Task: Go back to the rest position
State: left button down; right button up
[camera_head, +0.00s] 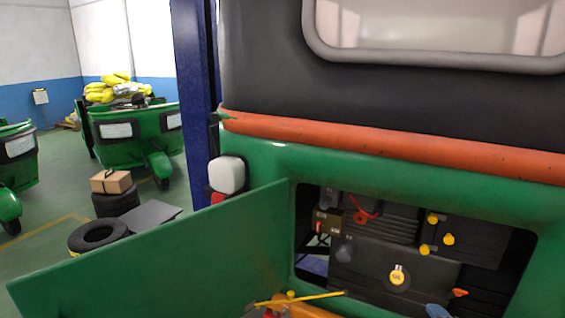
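Neither of my grippers shows in the camera_head view, and no arm can be made out. The green rickshaw (400,166) fills the right of the view, with an orange band and a dark upper part with a window. Its engine hatch is open, and the engine (385,240) shows inside with several yellow caps and a round yellow-and-white label. The green hatch door (170,255) hangs out to the left. A thin yellow rod (300,298) and some orange and yellow items lie at the bottom edge, partly cut off. A blue item (437,311) shows at the lower right.
A blue post (197,90) stands left of the rickshaw. On the floor are tires (98,234), a cardboard box (111,182) on a dark stack, and a grey sheet (149,214). Other green rickshaws (135,140) stand behind. Green floor (50,190) is open between them.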

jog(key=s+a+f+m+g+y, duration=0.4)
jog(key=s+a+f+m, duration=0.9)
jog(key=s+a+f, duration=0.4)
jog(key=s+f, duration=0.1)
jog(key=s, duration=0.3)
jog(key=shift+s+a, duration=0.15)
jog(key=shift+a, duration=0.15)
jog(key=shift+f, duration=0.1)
